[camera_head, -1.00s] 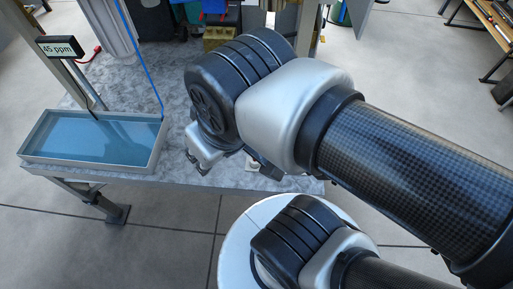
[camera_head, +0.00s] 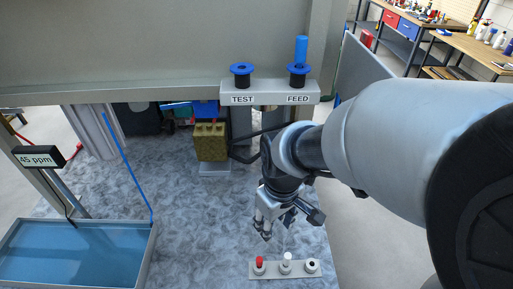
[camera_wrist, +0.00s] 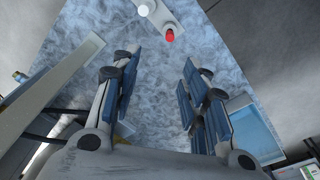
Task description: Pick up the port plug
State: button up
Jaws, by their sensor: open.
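A small pale rack (camera_head: 275,272) at the front of the grey mottled table holds a red-topped piece (camera_head: 259,262), a white piece (camera_head: 286,259) and a white ring with a dark centre (camera_head: 312,265). Which of them is the port plug is not labelled. My gripper (camera_head: 275,228) hangs above and behind the rack, open and empty. In the wrist view its blue-padded fingers (camera_wrist: 160,85) are spread apart with bare table between them. The red piece (camera_wrist: 170,35) and white piece (camera_wrist: 145,9) lie beyond the fingertips at the top.
A beam labelled TEST and FEED (camera_head: 268,99) carries two blue-rimmed ports; a blue cylinder (camera_head: 301,50) stands at FEED. A water tray (camera_head: 152,250) is at the left, below a 45 ppm display (camera_head: 39,157). A yellowish block (camera_head: 210,142) stands behind. The middle of the table is clear.

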jog(key=n+g, duration=0.1)
jog(key=n, duration=0.1)
send_near(259, 259)
notch_tip(259, 259, down, 5)
jog(key=b, duration=0.4)
jog(key=shift+r, duration=0.2)
jog(key=shift+w+f+b, duration=0.15)
jog(key=shift+f+b, duration=1.3)
jog(key=shift+f, duration=1.6)
jog(key=shift+r, duration=0.1)
jog(key=c, duration=0.8)
